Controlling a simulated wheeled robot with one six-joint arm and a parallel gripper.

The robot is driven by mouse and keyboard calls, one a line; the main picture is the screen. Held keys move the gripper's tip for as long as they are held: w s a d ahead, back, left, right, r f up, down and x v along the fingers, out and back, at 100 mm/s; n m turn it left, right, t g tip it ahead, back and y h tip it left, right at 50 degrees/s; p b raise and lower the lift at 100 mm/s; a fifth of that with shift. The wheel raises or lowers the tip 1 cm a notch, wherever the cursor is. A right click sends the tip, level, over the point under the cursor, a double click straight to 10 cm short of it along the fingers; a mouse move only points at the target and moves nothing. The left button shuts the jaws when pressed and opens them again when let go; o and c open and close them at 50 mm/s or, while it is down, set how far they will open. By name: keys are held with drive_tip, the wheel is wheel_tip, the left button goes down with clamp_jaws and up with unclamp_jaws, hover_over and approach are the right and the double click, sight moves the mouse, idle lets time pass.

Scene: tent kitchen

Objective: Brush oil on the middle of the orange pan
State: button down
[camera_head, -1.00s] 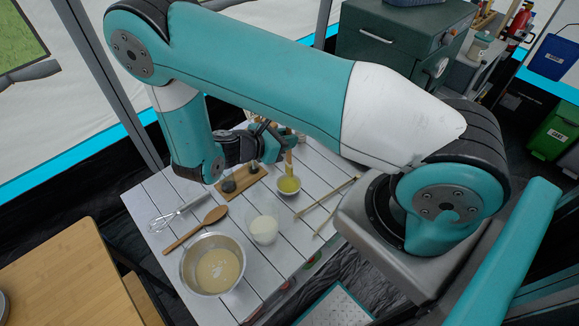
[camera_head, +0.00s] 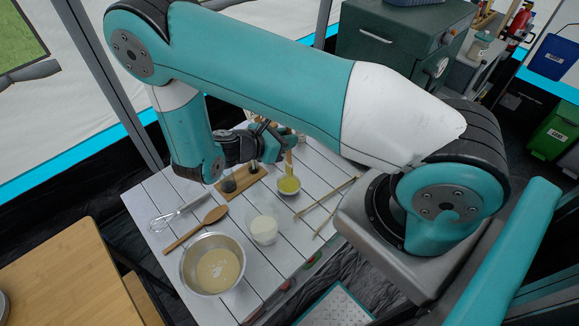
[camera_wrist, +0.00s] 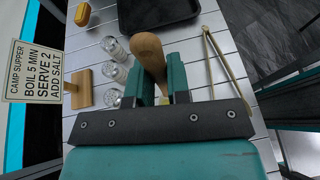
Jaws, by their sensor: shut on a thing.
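My gripper (camera_wrist: 160,82) is shut on the wooden handle (camera_wrist: 149,52) of a brush in the wrist view. In the head view my gripper (camera_head: 280,143) is beyond the small bowl of yellow oil (camera_head: 289,187), and the brush (camera_head: 289,159) stands nearly upright with its lower end at or over the oil. Whether the bristles touch the oil is hard to tell. I cannot make out an orange pan in either view.
The wrist view shows a black tray (camera_wrist: 158,10), several glass jars (camera_wrist: 115,72) and a supper sign (camera_wrist: 34,72).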

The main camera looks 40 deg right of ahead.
idle(0.5)
wheel_tip(320, 180, up, 4)
drive_tip(key=p, duration=0.3)
idle(0.7)
